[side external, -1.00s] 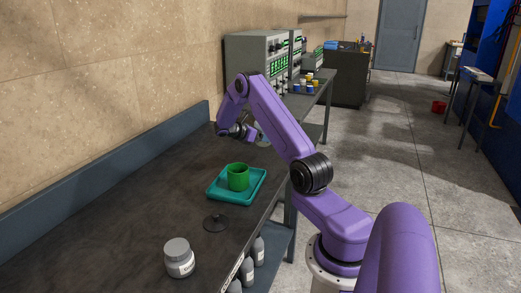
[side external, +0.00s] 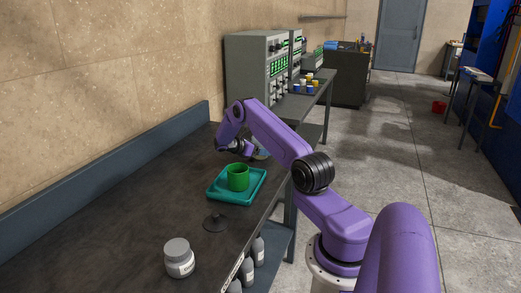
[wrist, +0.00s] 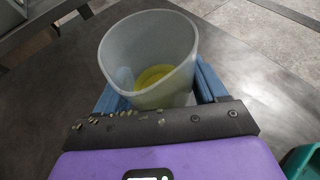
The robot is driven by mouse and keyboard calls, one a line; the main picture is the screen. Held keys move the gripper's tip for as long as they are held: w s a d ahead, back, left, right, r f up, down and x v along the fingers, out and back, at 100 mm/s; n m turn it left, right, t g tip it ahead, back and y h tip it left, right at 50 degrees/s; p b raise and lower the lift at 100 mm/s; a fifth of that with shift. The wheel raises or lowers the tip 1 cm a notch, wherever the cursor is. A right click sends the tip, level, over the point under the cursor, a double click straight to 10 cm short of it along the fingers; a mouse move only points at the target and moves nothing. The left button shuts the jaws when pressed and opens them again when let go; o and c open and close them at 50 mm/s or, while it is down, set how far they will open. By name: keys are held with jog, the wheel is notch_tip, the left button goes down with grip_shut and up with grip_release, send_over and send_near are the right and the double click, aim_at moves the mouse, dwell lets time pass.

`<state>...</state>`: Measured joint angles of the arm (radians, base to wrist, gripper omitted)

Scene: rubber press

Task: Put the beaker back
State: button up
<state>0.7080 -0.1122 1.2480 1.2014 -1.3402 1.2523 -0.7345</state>
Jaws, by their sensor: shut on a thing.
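The beaker (wrist: 147,50) is a pale, translucent open cup with yellow showing at its bottom in the wrist view. My gripper (wrist: 157,88) is shut on it, with a blue finger on either side of its wall. In the side view my gripper (side external: 257,154) is low over the bench, just behind the green cup; the beaker is mostly hidden there. I cannot tell whether its base touches the bench.
A dark round disc (side external: 215,223) and a lidded grey jar (side external: 179,259) are nearer. Grey instruments (side external: 255,65) stand beyond. The bench's left side is clear.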

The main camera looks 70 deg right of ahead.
jog(key=shift+f, duration=0.1)
jog(key=o, duration=1.1)
jog(key=shift+o, duration=0.2)
